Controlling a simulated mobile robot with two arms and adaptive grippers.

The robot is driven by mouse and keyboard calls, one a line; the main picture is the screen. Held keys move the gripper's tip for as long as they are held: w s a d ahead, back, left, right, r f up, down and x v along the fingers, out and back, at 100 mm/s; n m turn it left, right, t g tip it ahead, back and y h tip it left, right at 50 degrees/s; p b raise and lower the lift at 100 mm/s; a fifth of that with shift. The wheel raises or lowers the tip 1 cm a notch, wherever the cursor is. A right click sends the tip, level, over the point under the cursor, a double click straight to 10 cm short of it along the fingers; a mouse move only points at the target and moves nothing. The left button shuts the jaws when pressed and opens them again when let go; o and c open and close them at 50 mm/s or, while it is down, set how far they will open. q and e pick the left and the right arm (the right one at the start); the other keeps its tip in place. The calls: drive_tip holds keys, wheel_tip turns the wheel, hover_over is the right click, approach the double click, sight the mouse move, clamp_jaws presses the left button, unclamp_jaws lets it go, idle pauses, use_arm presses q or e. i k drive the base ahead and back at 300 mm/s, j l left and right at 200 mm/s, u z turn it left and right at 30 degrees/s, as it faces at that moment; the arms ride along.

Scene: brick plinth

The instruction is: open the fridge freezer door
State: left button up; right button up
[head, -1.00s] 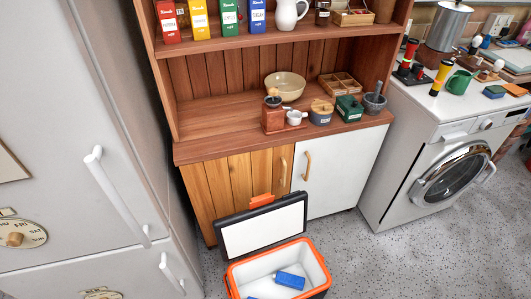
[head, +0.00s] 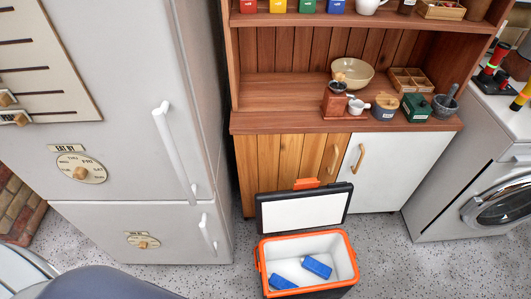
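The white fridge freezer (head: 130,110) stands at the left in the head view. Its tall upper door has a long white vertical handle (head: 176,150). Its lower door (head: 110,225) has a short white handle (head: 207,233). Both doors look closed. Round dials sit on the doors, one under an "EAT BY" label (head: 66,148). Neither of my grippers is in view.
An open orange cooler (head: 262,262) with blue blocks (head: 317,266) stands on the speckled floor right of the fridge. A wooden cabinet (head: 278,160) stands behind it. A washing machine (head: 470,200) is at the right. Brick (head: 20,210) shows at far left.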

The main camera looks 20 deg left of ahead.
sight(175, 231)
drive_tip(key=u, duration=1.95)
